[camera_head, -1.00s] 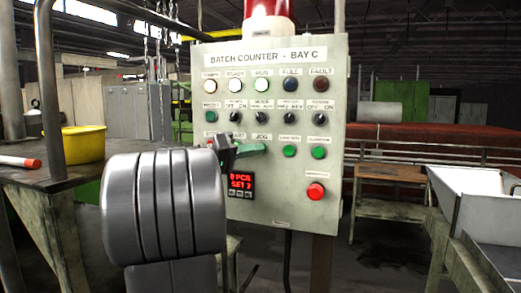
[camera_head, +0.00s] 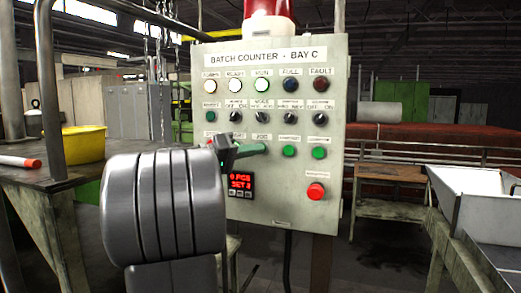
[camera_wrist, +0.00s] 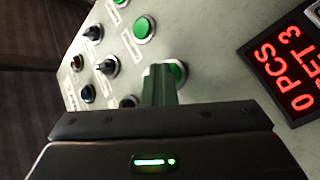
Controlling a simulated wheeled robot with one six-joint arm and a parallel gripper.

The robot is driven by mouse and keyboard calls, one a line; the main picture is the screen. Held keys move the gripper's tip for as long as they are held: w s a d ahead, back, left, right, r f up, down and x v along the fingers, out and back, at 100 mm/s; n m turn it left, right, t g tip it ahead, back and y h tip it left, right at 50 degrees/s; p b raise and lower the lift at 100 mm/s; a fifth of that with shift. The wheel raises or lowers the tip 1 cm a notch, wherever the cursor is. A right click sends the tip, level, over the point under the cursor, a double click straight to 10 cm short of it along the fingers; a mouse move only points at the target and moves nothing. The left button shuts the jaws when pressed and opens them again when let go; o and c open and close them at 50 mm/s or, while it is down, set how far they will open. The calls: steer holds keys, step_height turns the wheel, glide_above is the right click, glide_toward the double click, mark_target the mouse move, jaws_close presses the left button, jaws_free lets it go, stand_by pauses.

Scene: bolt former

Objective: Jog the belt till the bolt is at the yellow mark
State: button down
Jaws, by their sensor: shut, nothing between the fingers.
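My gripper (camera_head: 264,148) is shut and empty in front of the batch counter panel (camera_head: 335,110), at the row with the JOG label (camera_head: 262,137). In the wrist view the green fingers of my gripper (camera_wrist: 160,72) overlap a green button (camera_wrist: 178,72) and hide part of it. I cannot tell whether they touch it. The button below the JOG label is hidden behind my fingers in the head view. The red display (camera_head: 240,182) reads 0 PCS, SET 3. I see no bolt, yellow mark or clearly identifiable belt.
The first three lamps, including RUN (camera_head: 262,85), are lit; FULL and FAULT are dark. Two green buttons (camera_head: 289,151) sit right of my fingers, with a red button (camera_head: 316,190) lower down. A yellow bowl (camera_head: 84,144) stands on the left bench. A metal tray (camera_head: 480,195) is at right.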

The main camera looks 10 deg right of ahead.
steer(key=shift+s+a, duration=0.1)
stand_by(0.3)
steer(key=shift+s+a+b, duration=0.35)
steer(key=shift+s+b, duration=0.2)
steer(key=shift+b, duration=0.1)
steer(key=shift+s+a, duration=0.1)
steer(key=s+a+b, duration=0.1)
steer(key=s, duration=0.1)
steer(key=s+a+b, duration=0.1)
steer(key=s, duration=0.1)
steer(key=shift+a+b, duration=0.3)
steer(key=shift+b, duration=0.05)
steer(key=shift+w, duration=0.1)
